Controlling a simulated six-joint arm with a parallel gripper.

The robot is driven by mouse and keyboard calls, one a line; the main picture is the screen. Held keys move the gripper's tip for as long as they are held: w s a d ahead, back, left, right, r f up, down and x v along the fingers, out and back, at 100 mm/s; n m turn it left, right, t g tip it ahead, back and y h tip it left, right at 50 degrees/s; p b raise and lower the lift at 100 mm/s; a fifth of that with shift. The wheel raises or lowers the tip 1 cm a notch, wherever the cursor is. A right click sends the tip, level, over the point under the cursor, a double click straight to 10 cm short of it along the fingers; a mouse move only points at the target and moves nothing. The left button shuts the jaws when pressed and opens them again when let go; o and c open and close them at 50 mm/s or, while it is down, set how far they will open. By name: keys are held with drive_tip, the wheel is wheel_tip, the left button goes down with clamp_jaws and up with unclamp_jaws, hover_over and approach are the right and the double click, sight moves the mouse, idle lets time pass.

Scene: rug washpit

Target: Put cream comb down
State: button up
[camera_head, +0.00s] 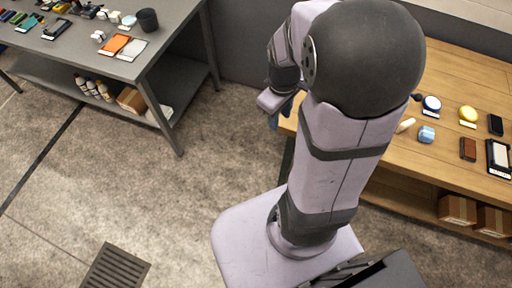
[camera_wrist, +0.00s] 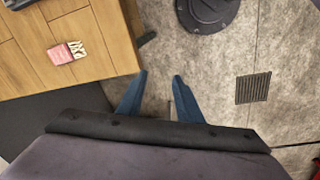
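A small cream piece (camera_head: 405,125), possibly the cream comb, lies on the wooden table right beside my arm in the head view. It is too small there to make out teeth. My gripper (camera_wrist: 159,75) shows two blue fingers standing apart in the wrist view, with only floor visible between them and no comb. In the head view my gripper is mostly hidden behind my arm, near the table's left end. A small card with pink and cream patches (camera_wrist: 66,52) lies on the wooden table in the wrist view.
The wooden table (camera_head: 455,75) carries a blue block (camera_head: 426,134), a yellow round piece (camera_head: 467,113), a brown block (camera_head: 468,149) and a dark tray (camera_head: 499,158). A grey table (camera_head: 75,52) with several small items stands at left. A floor grate (camera_head: 115,270) lies on open floor.

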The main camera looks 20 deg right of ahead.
drive_tip(key=s+a+m, duration=0.4)
drive_tip(key=s+a, duration=0.2)
drive_tip(key=a, duration=0.4)
drive_tip(key=shift+s+f+m+g+y, duration=0.25)
drive_tip(key=shift+s+m+g+y, duration=0.05)
drive_tip(key=shift+m+g+y, duration=0.1)
drive_tip(key=shift+a, duration=0.1)
wheel_tip(320, 180, down, 18)
drive_tip(key=b, duration=1.7)
drive_tip(key=shift+r+b, duration=0.15)
drive_tip(key=shift+b, duration=0.2)
drive_tip(key=shift+o, duration=0.4)
